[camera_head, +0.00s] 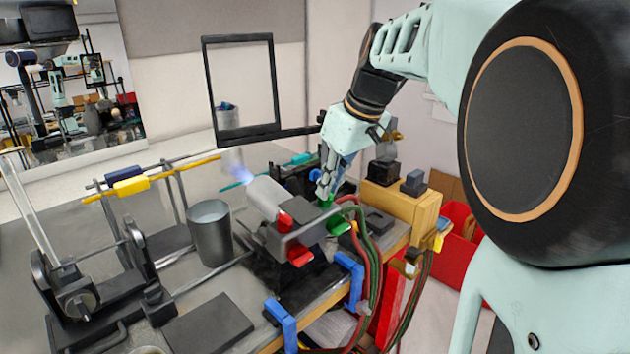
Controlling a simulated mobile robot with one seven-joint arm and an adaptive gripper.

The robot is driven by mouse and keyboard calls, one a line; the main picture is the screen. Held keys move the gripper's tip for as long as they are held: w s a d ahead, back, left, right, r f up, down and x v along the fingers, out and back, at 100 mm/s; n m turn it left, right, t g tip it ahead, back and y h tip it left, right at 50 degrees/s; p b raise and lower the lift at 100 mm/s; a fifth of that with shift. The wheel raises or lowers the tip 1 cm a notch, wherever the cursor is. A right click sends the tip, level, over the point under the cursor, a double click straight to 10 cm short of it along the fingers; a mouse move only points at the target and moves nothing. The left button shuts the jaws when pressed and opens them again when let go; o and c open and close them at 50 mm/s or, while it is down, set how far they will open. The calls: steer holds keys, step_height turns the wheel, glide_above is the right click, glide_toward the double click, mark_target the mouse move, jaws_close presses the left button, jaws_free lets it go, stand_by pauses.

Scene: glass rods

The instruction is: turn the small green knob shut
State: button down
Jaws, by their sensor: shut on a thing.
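The small green knob (325,202) sits at the back of the grey torch (268,196), on its right side. My gripper (325,194) reaches down from above with its fingertips at the knob. It is shut on the knob, and the fingers cover part of it. A bluish flame (238,170) shows at the torch's left end. A larger green knob (338,225) and red knobs (299,253) sit nearer on the torch's body.
A metal cup (210,232) stands left of the torch. Red and green hoses (372,240) hang off the bench's right edge. A black frame (241,88) stands behind. Rods on stands and a clamp fixture (78,298) fill the left side.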

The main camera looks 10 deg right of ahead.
steer(key=m+h, duration=0.1)
steer(key=m, duration=0.4)
steer(key=shift+a+r, duration=0.1)
steer(key=m+h+p, duration=0.1)
steer(key=m, duration=0.4)
steer(key=shift+m+p, duration=0.3)
steer(key=shift+m, duration=0.1)
steer(key=m+h+p, duration=0.1)
steer(key=m, duration=0.2)
steer(key=shift+a+m, duration=0.15)
steer(key=shift+m, duration=0.15)
steer(key=shift+m+g+h+p, duration=0.3)
steer(key=shift+m+g+p, duration=0.1)
steer(key=shift+m, duration=1.5)
steer(key=c, duration=2.1)
jaws_free()
